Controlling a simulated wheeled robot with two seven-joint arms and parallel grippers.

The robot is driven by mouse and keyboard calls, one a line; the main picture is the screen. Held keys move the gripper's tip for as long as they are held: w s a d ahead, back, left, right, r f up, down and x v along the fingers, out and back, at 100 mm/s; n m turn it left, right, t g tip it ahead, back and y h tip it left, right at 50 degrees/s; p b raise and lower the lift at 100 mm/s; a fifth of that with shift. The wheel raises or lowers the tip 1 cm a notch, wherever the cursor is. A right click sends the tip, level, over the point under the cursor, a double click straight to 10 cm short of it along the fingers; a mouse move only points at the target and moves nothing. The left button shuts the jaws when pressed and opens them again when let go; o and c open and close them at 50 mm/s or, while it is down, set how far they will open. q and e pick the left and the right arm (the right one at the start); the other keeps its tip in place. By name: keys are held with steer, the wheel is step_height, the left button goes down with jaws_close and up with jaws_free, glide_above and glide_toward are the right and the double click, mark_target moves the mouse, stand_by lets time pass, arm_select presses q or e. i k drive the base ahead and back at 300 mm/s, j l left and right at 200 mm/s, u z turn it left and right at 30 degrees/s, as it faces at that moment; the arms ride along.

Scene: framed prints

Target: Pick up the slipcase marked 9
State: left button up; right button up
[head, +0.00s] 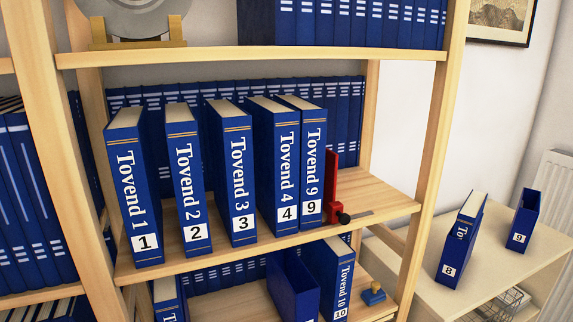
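The slipcase marked 9 (525,221) is a dark blue, open-topped box with a white label low on its front. It stands upright on the pale low cabinet at the far right and looks empty. The slipcase marked 8 (458,245) stands to its left, a gap between them, with a book in it. A separate blue volume, Tovend 9 (313,160), stands on the middle shelf at the right end of the numbered row. Neither of my grippers is in view.
The wooden bookcase post (436,150) rises left of the cabinet (420,300). A red bookend (332,190) with a black knob stands beside Tovend 9. A wire basket (500,303) sits inside the cabinet. The cabinet top around the slipcases is mostly clear; a radiator (555,180) is behind.

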mark_target(525, 217)
steer(key=l+z, duration=0.15)
steer(key=l, duration=0.3)
steer(key=i+l+z, duration=0.1)
steer(key=l, duration=0.3)
steer(key=i+l+z, duration=0.15)
steer(key=l, duration=0.25)
steer(key=i+l+z, duration=0.1)
steer(key=l, duration=0.3)
steer(key=i+l+z, duration=0.15)
steer(key=l, duration=0.25)
steer(key=i+l+z, duration=0.1)
steer(key=l, duration=0.25)
steer(key=j+u, duration=0.1)
steer(key=j, duration=0.2)
